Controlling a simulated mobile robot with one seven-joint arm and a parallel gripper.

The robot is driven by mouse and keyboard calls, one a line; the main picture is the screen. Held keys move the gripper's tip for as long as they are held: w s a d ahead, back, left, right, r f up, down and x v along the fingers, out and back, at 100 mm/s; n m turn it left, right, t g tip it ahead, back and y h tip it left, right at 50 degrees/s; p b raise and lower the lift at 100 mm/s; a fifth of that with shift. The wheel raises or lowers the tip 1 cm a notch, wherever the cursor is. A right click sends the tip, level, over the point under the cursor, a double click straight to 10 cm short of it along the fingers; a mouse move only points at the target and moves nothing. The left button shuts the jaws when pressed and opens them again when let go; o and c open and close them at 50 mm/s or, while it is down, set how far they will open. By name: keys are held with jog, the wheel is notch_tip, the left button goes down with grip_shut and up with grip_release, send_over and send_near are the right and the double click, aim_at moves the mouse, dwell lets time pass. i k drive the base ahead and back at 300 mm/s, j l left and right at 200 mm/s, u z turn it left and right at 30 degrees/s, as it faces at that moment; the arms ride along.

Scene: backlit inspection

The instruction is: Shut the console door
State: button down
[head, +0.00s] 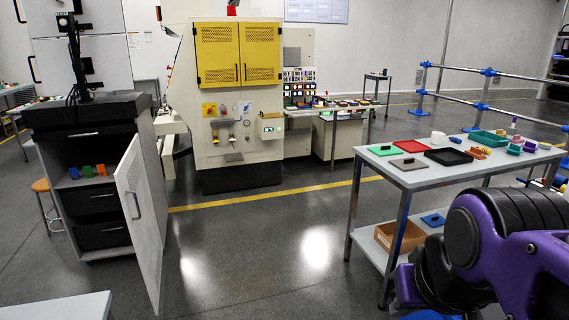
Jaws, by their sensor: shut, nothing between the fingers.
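The console (95,118) is a dark-topped grey cabinet at the left of the head view, with a screen post on top. Its light grey door (146,225) stands wide open, swung out towards me from the cabinet's right edge. A dark bar handle (132,205) is on the door's left-facing side. The open front shows a shelf with small coloured blocks (88,171) and black drawers (98,202) below. My purple and black arm shows at the bottom right, far from the door. My gripper is not in view.
A grey table (415,178) with trays and small parts stands at the right, a cardboard box (398,236) on its lower shelf. A pale tabletop corner (62,308) is at the bottom left. The floor (255,250) between door and table is clear. A yellow-doored machine (238,53) stands behind.

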aim_at(130, 176)
jog(key=i+u, duration=0.2)
jog(key=u, duration=0.15)
jog(key=i+l+u, duration=0.1)
jog(key=u, duration=0.25)
jog(key=i+l+u, duration=0.2)
jog(key=u, duration=0.15)
jog(key=i+l+u, duration=0.55)
jog(key=l, duration=0.1)
